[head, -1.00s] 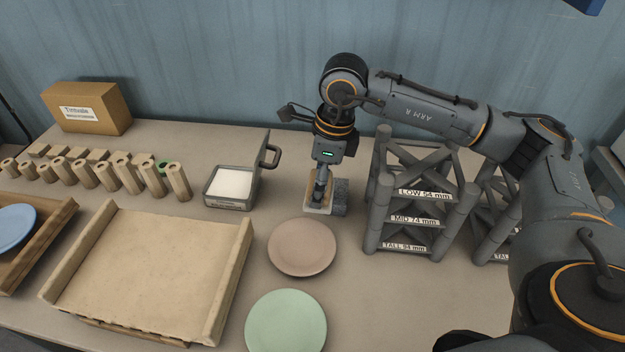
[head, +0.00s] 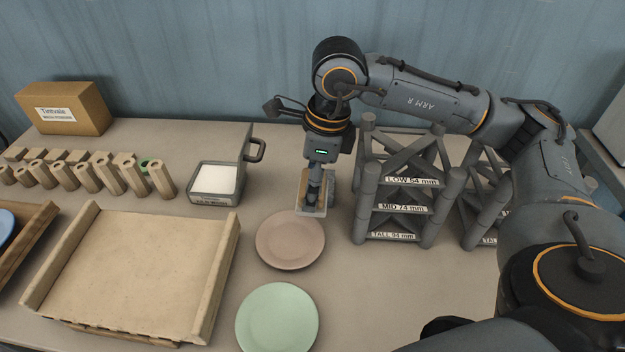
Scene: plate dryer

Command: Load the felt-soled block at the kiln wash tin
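The kiln wash tin (head: 213,198) is a square grey tin with white contents, its lid standing open at the back right. My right gripper (head: 313,196) points down to the right of the tin, behind the pinkish plate. It looks shut on a pale, wood-coloured block (head: 309,210). The fingers cover much of the block. Its underside is hidden, so I cannot see the felt or tell whether it touches the table. My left gripper is not in view.
A pinkish plate (head: 290,240) and a green plate (head: 277,318) lie in front. A grey rack (head: 367,205) labelled LOW, MID and TALL stands close on the right. A wooden tray (head: 130,270), several wooden pegs (head: 132,177) and a cardboard box (head: 75,107) are left.

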